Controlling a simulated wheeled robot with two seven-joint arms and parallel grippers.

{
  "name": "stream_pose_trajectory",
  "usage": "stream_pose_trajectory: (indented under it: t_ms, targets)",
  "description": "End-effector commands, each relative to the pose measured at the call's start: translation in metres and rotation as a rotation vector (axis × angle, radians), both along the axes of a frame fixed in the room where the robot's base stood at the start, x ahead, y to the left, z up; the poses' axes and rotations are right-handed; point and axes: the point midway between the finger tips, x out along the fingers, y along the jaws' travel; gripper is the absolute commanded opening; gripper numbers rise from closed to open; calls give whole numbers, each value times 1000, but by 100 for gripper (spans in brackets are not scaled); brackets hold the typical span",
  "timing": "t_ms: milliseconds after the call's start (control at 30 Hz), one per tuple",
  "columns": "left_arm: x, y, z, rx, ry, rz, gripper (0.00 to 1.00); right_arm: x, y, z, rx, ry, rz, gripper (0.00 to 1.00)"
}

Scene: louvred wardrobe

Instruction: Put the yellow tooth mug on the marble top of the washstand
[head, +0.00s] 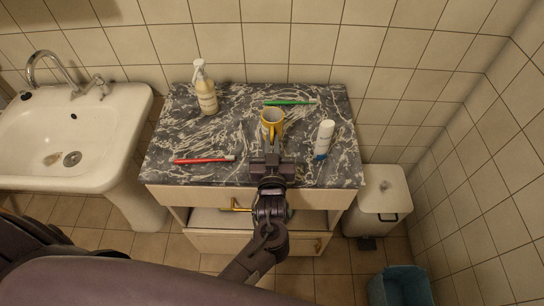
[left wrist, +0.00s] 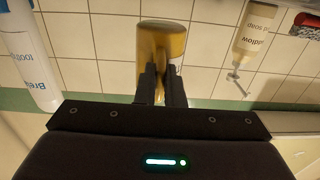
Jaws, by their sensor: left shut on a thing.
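The yellow tooth mug (head: 272,122) with a pale inside is at the middle of the marble top (head: 225,140) of the washstand. My left gripper (head: 272,150) comes from the front and is shut on the mug's near side. In the left wrist view the fingers (left wrist: 160,84) close on the yellow mug (left wrist: 163,42). The mug looks upright; I cannot tell whether its base touches the marble. My right gripper is not in view.
On the marble stand a soap bottle (head: 205,90) at back left and a white tube (head: 324,138) at right. A red toothbrush (head: 203,160) lies front left, a green one (head: 290,102) behind the mug. A sink (head: 110,125) is left, a white bin (head: 380,200) right.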

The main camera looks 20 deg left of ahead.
Motion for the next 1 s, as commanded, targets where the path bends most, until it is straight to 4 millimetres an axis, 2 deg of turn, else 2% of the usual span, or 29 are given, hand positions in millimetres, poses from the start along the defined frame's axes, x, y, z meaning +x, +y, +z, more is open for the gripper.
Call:
stream_pose_trajectory:
  t_ms: [100, 233, 667, 700, 867, 1000]
  targets:
    - [0, 0, -20, 2, -2, 0, 0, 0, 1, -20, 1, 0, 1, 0]
    - [0, 0, -36, 1, -2, 0, 0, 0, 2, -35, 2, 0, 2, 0]
    - [0, 0, -39, 1, -2, 0, 0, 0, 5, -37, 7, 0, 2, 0]
    - [0, 0, -40, 1, 0, 0, 10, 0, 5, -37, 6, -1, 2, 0]
    - [0, 0, -40, 0, 1, 0, 30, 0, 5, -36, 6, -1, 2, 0]
    - [0, 0, -40, 0, 1, 0, 30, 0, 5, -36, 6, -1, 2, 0]
